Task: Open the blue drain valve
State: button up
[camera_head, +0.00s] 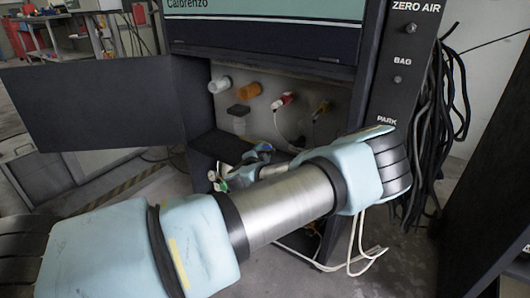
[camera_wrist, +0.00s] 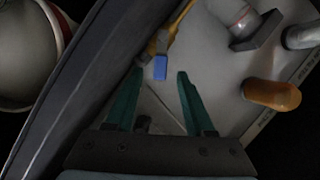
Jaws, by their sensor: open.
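The blue drain valve appears in the wrist view as a small bright blue block (camera_wrist: 160,67) at the upper middle, beside a yellow part (camera_wrist: 155,45). My gripper (camera_wrist: 160,76) is open, with its two green fingers pointing at the blue block. The block lies between the fingertips in the picture; I cannot tell how much depth separates them, and no contact shows. In the head view my gripper (camera_head: 219,178) is small, low in the cabinet opening and partly hidden by my own wrist. I cannot make out the blue valve there.
The cabinet's dark door (camera_head: 95,105) stands open at the left. An orange cup (camera_head: 249,90), also in the wrist view (camera_wrist: 271,95), and a red-handled fitting (camera_head: 283,101) are on the inner panel. A dark edge (camera_wrist: 75,75) runs close left of my fingers. Black cables (camera_head: 437,130) hang right.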

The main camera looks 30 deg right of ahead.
aim_at(264, 148)
jog(key=shift+x, duration=1.35)
jog(key=shift+a, duration=0.1)
jog(key=shift+c, duration=0.3)
grip_shut()
